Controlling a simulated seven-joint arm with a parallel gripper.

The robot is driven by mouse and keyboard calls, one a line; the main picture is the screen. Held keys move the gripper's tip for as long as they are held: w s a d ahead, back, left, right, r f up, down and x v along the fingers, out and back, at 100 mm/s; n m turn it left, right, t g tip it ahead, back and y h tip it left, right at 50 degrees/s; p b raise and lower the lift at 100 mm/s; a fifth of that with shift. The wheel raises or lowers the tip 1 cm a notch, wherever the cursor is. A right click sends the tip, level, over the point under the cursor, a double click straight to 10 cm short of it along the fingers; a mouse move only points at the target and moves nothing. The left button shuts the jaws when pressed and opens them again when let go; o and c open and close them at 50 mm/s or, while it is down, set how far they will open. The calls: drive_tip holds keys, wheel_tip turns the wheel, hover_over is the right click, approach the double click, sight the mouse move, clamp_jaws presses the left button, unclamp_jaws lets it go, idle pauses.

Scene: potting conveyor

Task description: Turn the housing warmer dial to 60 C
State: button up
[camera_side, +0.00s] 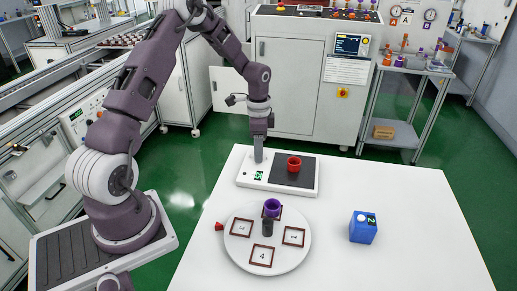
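The housing warmer (307,191) is a flat white unit with a dark square plate, at the back edge of the white table. A small green display (258,175) is on its left part; its digits are too small to read with certainty. My gripper (258,157) points straight down over the warmer's left part, just behind the display. The dial is not clearly visible and may be hidden by the fingers. I cannot tell whether the fingers touch it or how far apart they are. A red cup-shaped housing (294,164) stands on the dark plate.
A round white turntable (268,268) with numbered square frames stands in front, a purple cup (271,207) on its dark central post. A red knob (219,226) is at its left edge. A blue container (363,228) stands at right. The table's right side (430,220) is clear.

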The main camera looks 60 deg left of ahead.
wheel_tip(320, 180, up, 7)
drive_tip(key=shift+r, duration=0.1)
idle(0.3)
drive_tip(key=s+d+r+n+t+y, duration=0.1)
drive_tip(key=s+d+r, duration=0.3)
drive_tip(key=d+r, duration=0.45)
drive_tip(key=s+d+r+n+t, duration=0.2)
drive_tip(key=s+d+r, duration=0.2)
drive_tip(key=s, duration=0.6)
drive_tip(key=s+d+r+n+t+h, duration=0.1)
drive_tip(key=s+d+r, duration=0.4)
drive_tip(key=s, duration=0.6)
drive_tip(key=d+n+t, duration=0.1)
drive_tip(key=d+n, duration=0.1)
drive_tip(key=shift+d+r+n+t, duration=0.15)
drive_tip(key=shift+r+n+t, duration=0.05)
drive_tip(key=shift+n+t, duration=0.1)
